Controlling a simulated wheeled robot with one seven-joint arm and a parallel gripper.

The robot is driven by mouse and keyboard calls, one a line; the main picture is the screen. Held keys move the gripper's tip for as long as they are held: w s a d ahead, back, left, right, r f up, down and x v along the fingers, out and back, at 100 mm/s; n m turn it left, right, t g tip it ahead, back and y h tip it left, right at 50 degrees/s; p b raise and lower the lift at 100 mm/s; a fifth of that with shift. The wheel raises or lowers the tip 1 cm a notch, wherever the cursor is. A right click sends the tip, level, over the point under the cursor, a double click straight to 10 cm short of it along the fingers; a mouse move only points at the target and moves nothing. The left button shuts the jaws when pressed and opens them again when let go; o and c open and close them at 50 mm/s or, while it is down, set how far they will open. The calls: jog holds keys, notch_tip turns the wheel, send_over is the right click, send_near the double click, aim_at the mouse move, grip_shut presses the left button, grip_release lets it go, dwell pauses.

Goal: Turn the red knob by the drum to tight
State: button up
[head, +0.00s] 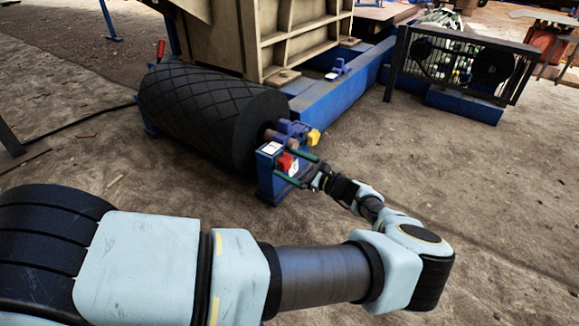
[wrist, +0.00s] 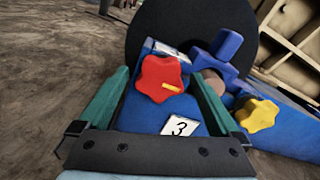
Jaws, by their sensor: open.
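The red knob (wrist: 162,79) is a lobed star wheel with a yellow mark on its lower right, on a blue stand by the drum. In the head view the red knob (head: 286,161) shows small on the blue stand (head: 270,187) at the drum's near end. My gripper (wrist: 160,88) is open; its two green fingers lie left and right of the knob, with space between each finger and it. In the head view my gripper (head: 299,166) reaches the stand from the right. I cannot tell whether the fingertips are level with the knob.
The black ribbed drum (head: 205,112) lies behind the stand. A yellow knob (wrist: 256,114) sits to the right of my right finger, close to it. A blue beam (head: 340,92) runs behind. Open dirt ground lies at right.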

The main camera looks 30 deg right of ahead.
jog(key=shift+w, duration=0.1)
jog(key=c, duration=1.4)
